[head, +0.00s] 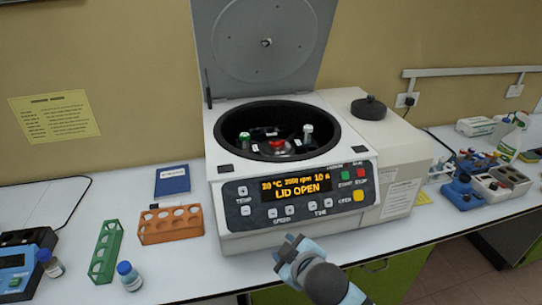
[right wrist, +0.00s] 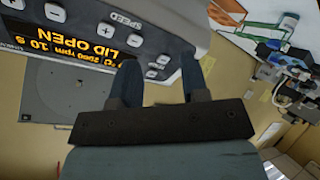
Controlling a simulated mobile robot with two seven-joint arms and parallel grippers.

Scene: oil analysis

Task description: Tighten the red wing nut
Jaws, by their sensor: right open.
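The red wing nut (head: 277,144) sits at the centre of the rotor, inside the open bowl of the centrifuge (head: 228,225). It looks small here, and how tight it is cannot be told. Tubes with a green cap (head: 244,137) and a pale cap (head: 308,129) stand in the rotor on either side of it. My right gripper (head: 287,251) is open and empty in front of the centrifuge's front panel, below and apart from the nut. In the right wrist view its two fingers (right wrist: 160,80) are spread with nothing between them. My left gripper is not in view.
The centrifuge lid (head: 262,40) stands raised behind the bowl, and the display reads LID OPEN. An orange rack (head: 170,226), a green rack (head: 105,252) and blue-capped bottles (head: 130,276) are on the left. A black knob-like part (head: 368,108) rests on the housing at right.

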